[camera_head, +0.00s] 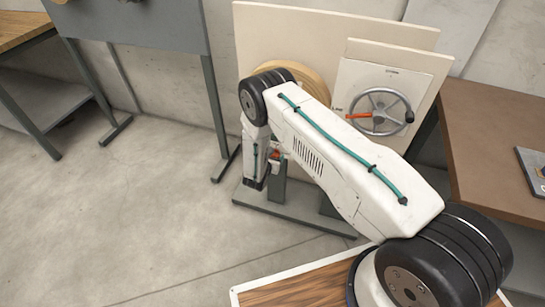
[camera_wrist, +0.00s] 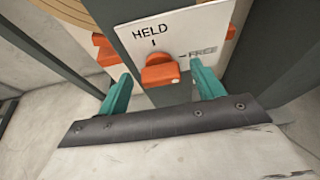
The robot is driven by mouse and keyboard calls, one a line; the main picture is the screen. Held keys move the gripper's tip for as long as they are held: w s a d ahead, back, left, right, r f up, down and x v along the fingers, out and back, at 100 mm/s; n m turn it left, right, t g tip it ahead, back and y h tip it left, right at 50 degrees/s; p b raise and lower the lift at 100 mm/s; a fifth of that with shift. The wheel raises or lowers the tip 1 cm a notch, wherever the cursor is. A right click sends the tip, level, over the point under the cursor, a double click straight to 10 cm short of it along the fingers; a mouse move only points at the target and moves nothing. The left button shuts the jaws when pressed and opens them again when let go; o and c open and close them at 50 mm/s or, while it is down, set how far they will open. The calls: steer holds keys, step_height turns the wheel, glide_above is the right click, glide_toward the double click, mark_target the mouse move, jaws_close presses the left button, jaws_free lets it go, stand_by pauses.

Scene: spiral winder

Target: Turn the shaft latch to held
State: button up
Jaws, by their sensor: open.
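The shaft latch (camera_wrist: 160,72) is an orange knob in the wrist view, on a white plate (camera_wrist: 205,30) lettered HELD and FREE. The HELD mark is straight above the knob and the FREE mark is to its upper right. I cannot tell clearly which mark the knob points at. My gripper (camera_wrist: 160,80) is open, its teal fingers to the left and right of the knob, with a visible gap on each side. In the head view my arm covers most of the latch area; a small bit of red (camera_head: 276,155) shows beside the wrist.
A wooden spool (camera_head: 312,84) stands behind my arm. A panel with a handwheel (camera_head: 381,112) and an orange lever (camera_head: 358,116) is to its right. More orange parts (camera_wrist: 107,55) lie left of the plate. A brown table (camera_head: 495,140) stands at right; the left floor is clear.

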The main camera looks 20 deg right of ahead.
steer(key=shift+c, duration=0.4)
steer(key=c, duration=0.9)
steer(key=n+h, duration=0.2)
steer(key=n, duration=0.2)
steer(key=a+f+n+h, duration=0.1)
steer(key=n+h, duration=0.2)
steer(key=n, duration=0.2)
steer(key=w+n+g+h, duration=0.1)
steer(key=n+h, duration=0.1)
steer(key=n, duration=0.2)
steer(key=shift+a+f, duration=0.2)
steer(key=shift+n, duration=0.4)
